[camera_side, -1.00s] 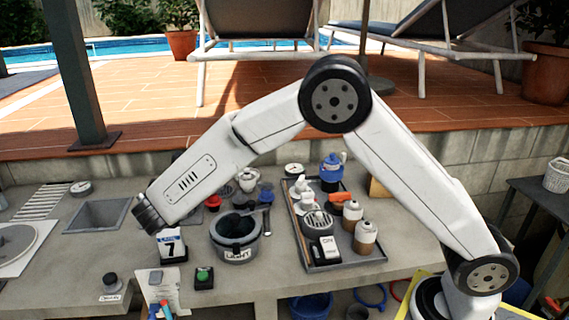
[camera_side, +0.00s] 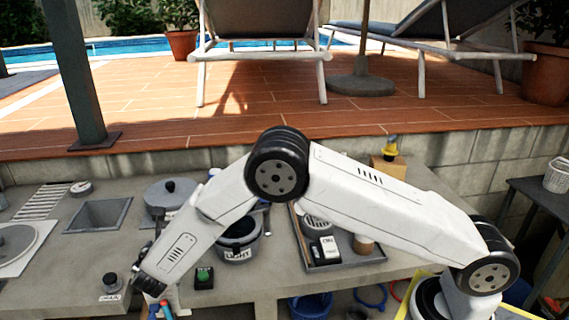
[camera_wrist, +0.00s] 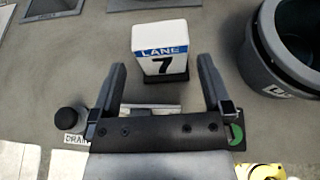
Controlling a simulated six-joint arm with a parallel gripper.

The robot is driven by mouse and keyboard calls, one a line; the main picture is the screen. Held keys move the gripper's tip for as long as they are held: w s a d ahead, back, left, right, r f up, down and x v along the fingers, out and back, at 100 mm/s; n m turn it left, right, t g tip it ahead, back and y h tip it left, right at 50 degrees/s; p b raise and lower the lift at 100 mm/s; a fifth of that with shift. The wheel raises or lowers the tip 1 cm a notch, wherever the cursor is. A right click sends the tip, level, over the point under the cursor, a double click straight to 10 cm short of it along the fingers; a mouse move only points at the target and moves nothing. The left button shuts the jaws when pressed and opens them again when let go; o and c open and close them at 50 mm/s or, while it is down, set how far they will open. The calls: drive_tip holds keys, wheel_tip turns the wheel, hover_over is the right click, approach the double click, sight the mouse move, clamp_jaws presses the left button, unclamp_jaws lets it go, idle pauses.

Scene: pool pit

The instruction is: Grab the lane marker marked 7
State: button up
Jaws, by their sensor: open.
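The lane marker (camera_wrist: 160,48) is a white block with a blue "LANE" band, a black 7 and a dark base. It stands upright on the grey counter in the wrist view. My gripper (camera_wrist: 162,72) is open, its two dark fingers pointing toward the marker, one to each side of its lower part. Contact between fingers and marker cannot be made out. In the side view my gripper (camera_side: 143,262) is low over the counter's front, and my arm hides the marker there.
A grey bucket labelled LIGHT (camera_side: 238,240) stands right of the marker, close by. A black knob labelled DRAIN (camera_side: 111,283) is to the left, and a green button (camera_side: 203,274) is to the right.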

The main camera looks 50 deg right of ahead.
drive_tip(key=shift+x, duration=3.75)
drive_tip(key=shift+r, duration=0.15)
drive_tip(key=c, duration=1.1)
drive_tip(key=shift+w+r, duration=0.1)
drive_tip(key=shift+r, duration=0.05)
drive_tip(key=shift+r, duration=0.45)
drive_tip(key=shift+s+r, duration=0.2)
drive_tip(key=shift+r, duration=1.05)
drive_tip(key=s+d+r, duration=0.2)
drive_tip(key=s+r, duration=0.7)
drive_tip(key=s, duration=0.4)
drive_tip(key=shift+s, duration=0.25)
